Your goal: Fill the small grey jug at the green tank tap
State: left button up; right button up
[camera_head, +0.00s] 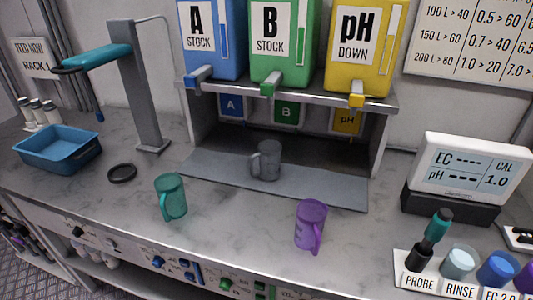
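The small grey jug (268,162) stands upright on the grey mat under the tank shelf, handle to the left. The green tank (275,50), labelled B STOCK, sits in the middle of the shelf. Its green tap (268,88) points forward above the jug. The blue A STOCK tank (213,40) is on its left and the yellow pH DOWN tank (362,50) on its right. Whether the jug holds liquid cannot be seen. Neither of my grippers shows in this view.
A teal jug (171,197) and a purple jug (310,226) stand on the counter in front. A blue tray (57,148), black ring (122,173) and grey post stand left. An EC/pH meter (470,172) and labelled cups are right.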

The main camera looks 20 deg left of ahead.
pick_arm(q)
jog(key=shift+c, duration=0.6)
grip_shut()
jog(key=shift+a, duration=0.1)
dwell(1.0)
